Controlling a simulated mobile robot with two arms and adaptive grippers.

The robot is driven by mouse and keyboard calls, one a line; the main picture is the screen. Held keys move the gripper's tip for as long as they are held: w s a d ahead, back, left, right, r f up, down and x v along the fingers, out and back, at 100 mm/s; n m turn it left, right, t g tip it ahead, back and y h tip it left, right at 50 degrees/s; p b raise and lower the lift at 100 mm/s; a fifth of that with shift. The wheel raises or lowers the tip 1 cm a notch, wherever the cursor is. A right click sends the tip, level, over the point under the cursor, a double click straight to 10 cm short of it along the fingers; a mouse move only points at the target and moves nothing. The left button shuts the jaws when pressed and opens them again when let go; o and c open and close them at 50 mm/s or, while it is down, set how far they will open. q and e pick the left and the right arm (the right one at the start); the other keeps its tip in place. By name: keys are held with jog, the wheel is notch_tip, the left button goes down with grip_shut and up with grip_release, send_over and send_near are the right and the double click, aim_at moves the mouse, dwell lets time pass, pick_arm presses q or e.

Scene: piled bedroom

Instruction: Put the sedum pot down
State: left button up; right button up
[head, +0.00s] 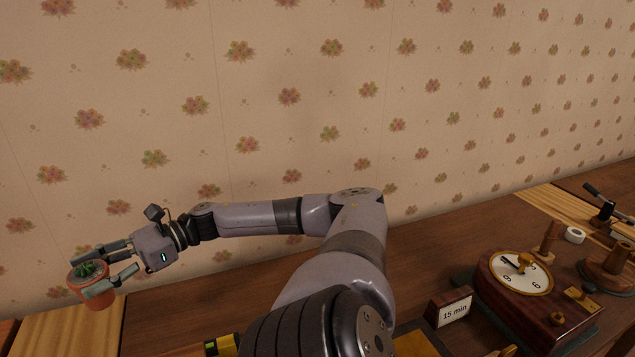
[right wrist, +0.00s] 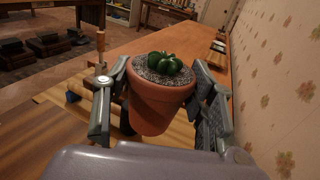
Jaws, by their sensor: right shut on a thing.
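The sedum pot (head: 97,296) is a small terracotta pot with grey gravel and a green succulent. My right gripper (head: 96,273) is shut on it, at the far left of the head view. The pot also shows in the middle of the right wrist view (right wrist: 158,104), slightly tilted, between the two fingers of the gripper (right wrist: 160,92). Pale striped wood lies behind and below it in that view. I cannot tell whether the pot's base touches a surface. My left gripper is not in view.
A dark wooden bench (head: 180,310) runs along the flowered wall (head: 290,130). At right stand a wooden clock (head: 520,272), a "15 min" sign (head: 455,312) and a hammer (head: 604,208). A light striped board (head: 60,330) lies below the pot at left. A wooden-handled tool (right wrist: 101,48) stands left of the gripper.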

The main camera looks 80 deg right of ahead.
jog(key=shift+s+d+f, duration=0.3)
jog(key=shift+s+d, duration=0.05)
jog(key=shift+d, duration=0.1)
jog(key=shift+f+b, duration=0.4)
jog(key=shift+f, duration=0.3)
pick_arm(q)
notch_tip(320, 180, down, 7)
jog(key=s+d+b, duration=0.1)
jog(key=b, duration=0.5)
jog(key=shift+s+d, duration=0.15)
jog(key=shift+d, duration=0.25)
pick_arm(e)
jog(key=shift+w+a+f, duration=0.1)
jog(key=shift+f, duration=4.45)
jog(key=shift+w+a+f, duration=0.1)
jog(key=shift+f, duration=4.4)
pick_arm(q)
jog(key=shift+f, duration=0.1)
pick_arm(e)
jog(key=shift+s, duration=0.1)
jog(key=o, duration=1.2)
jog(key=shift+o, duration=0.2)
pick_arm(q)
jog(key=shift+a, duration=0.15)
pick_arm(e)
jog(key=shift+d, duration=0.1)
